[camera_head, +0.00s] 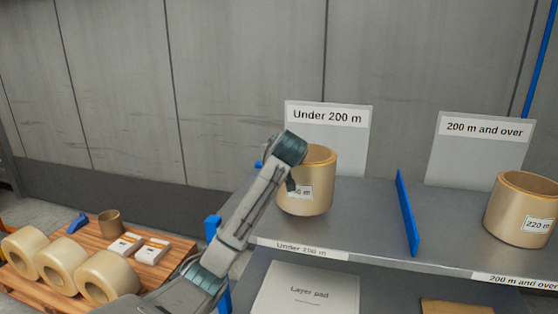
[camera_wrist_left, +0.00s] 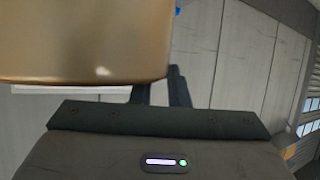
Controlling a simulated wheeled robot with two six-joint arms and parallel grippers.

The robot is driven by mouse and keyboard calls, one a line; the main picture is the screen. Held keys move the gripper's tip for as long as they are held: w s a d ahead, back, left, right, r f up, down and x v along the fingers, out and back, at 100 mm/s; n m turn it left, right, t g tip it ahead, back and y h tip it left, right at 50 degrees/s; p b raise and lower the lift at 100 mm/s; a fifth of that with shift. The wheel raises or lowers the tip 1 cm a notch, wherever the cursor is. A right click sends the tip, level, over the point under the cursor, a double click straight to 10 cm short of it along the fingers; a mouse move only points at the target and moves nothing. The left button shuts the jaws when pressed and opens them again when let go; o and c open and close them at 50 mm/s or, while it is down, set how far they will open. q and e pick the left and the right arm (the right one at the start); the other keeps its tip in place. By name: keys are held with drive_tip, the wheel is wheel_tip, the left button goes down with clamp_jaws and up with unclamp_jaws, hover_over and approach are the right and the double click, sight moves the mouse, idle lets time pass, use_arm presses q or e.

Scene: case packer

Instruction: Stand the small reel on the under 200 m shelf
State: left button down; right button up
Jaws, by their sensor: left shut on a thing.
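A tan tape reel (camera_head: 318,180) with a white label, partly hidden, is at the left bay of the shelf (camera_head: 365,215), in front of the "Under 200 m" sign (camera_head: 327,118). My left gripper (camera_head: 291,183) reaches in from the left and is shut on the reel. The reel is near upright; I cannot tell whether its base touches the shelf. In the left wrist view the reel (camera_wrist_left: 85,40) fills the upper left, against the dark fingers (camera_wrist_left: 165,88). My right gripper is out of view.
A blue divider (camera_head: 407,215) separates this bay from the "200 m and over" bay (camera_head: 485,130), where a larger reel (camera_head: 520,212) marked 220 m stands. A wooden table (camera_head: 180,253) at left holds several cream rolls (camera_head: 62,262), a small brown core (camera_head: 110,222) and white packs (camera_head: 150,252).

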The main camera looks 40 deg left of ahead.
use_arm(q)
drive_tip(key=shift+w+a, duration=0.4)
drive_tip(key=shift+a, duration=0.15)
wheel_tip(320, 180, down, 4)
drive_tip(key=shift+r+p, duration=0.25)
drive_tip(key=shift+p, duration=0.6)
drive_tip(key=c, duration=1.4)
unclamp_jaws()
drive_tip(key=shift+d, duration=0.1)
drive_tip(key=shift+s, duration=0.1)
